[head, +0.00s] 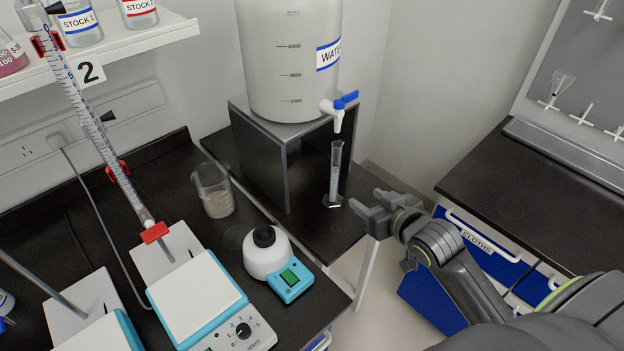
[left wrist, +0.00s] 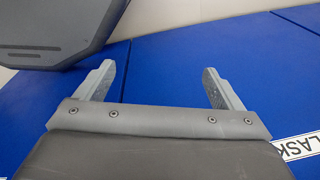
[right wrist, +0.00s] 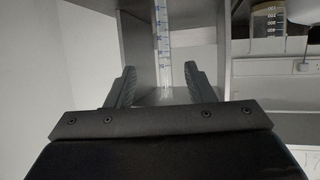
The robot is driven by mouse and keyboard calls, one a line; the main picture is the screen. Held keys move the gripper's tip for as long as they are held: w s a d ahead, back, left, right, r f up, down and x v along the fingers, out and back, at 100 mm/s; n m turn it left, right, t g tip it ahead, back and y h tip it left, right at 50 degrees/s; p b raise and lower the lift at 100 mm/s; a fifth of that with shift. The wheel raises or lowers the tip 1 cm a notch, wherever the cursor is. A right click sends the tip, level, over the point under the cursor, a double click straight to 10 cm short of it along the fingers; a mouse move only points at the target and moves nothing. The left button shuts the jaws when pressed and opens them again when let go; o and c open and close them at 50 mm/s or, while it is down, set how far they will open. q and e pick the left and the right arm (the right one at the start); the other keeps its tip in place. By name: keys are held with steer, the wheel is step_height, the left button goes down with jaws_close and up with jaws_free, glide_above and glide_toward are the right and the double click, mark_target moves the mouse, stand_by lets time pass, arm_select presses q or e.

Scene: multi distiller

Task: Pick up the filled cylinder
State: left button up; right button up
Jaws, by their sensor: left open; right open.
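The graduated cylinder (head: 336,172) stands upright on the dark bench under the spout of the water carboy (head: 292,62). Its hexagonal foot rests on the bench, and its fill level is too small to tell in the head view. My right gripper (head: 368,205) is open and empty, to the right of the cylinder's base and apart from it. In the right wrist view the cylinder (right wrist: 163,50) stands ahead, in line with the gap between the open fingers (right wrist: 160,85). My left gripper (left wrist: 165,85) is open and empty in front of blue drawer fronts.
A dark stand (head: 283,150) holds the carboy behind the cylinder; its spout (head: 338,112) with blue tap hangs just above. A beaker (head: 213,190), a vortex mixer (head: 270,254) and a stirrer plate (head: 197,296) stand to the left. A drawer marked CLOTHS (head: 476,238) lies right.

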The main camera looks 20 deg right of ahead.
mark_target(338, 179)
steer(key=x, duration=0.4)
steer(key=p+x, duration=0.1)
steer(key=x, duration=0.6)
steer(key=shift+w+a+r, duration=0.15)
steer(key=shift+w+r, duration=0.05)
steer(key=shift+w, duration=0.3)
steer(key=shift+w+f+p, duration=0.1)
steer(key=shift+w+p, duration=0.3)
steer(key=shift+p, duration=0.05)
steer(key=shift+p+x, duration=0.4)
steer(key=shift+x, duration=1.8)
steer(key=shift+s+a+f, duration=0.1)
jaws_close()
